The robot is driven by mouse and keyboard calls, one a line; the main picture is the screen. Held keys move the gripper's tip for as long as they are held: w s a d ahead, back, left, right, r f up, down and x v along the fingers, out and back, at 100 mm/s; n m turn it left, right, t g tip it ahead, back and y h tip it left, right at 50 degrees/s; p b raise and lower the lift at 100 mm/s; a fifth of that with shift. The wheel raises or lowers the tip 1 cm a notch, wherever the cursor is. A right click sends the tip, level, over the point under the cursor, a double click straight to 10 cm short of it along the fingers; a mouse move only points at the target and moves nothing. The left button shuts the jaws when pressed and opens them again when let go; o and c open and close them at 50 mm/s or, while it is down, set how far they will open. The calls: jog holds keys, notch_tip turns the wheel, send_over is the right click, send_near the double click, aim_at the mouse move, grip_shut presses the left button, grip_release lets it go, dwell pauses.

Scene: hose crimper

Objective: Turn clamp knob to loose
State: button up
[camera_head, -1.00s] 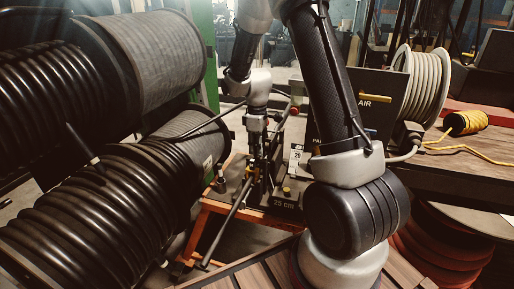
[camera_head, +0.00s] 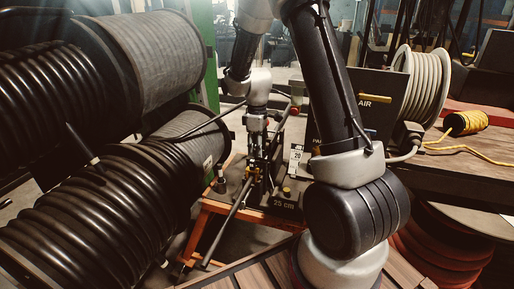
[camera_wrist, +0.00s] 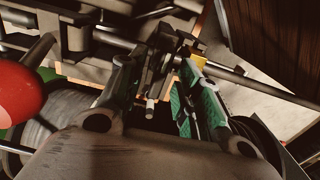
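My gripper (camera_head: 257,160) is at the crimping machine (camera_head: 275,197) on the orange stand, reaching down among its dark metal parts. In the wrist view my gripper (camera_wrist: 160,68) has its two green-padded fingers apart. A dark metal part with a small pale pin (camera_wrist: 150,106) shows in the space between them; I cannot tell whether the fingers touch it. A small yellow part (camera_wrist: 198,62) is beside the right fingertip. I cannot clearly pick out the clamp knob; it may be among these dark parts, partly hidden by my fingers.
A long metal lever (camera_head: 229,222) slants down from the machine. A large red ball (camera_wrist: 14,92) is close on the left in the wrist view. Black hose reels (camera_head: 100,200) fill the left. A wooden bench (camera_head: 470,160) with yellow cord (camera_head: 466,122) stands right.

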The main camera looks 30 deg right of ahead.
notch_tip(320, 180, up, 12)
dwell(0.4)
jog(key=shift+f, duration=0.1)
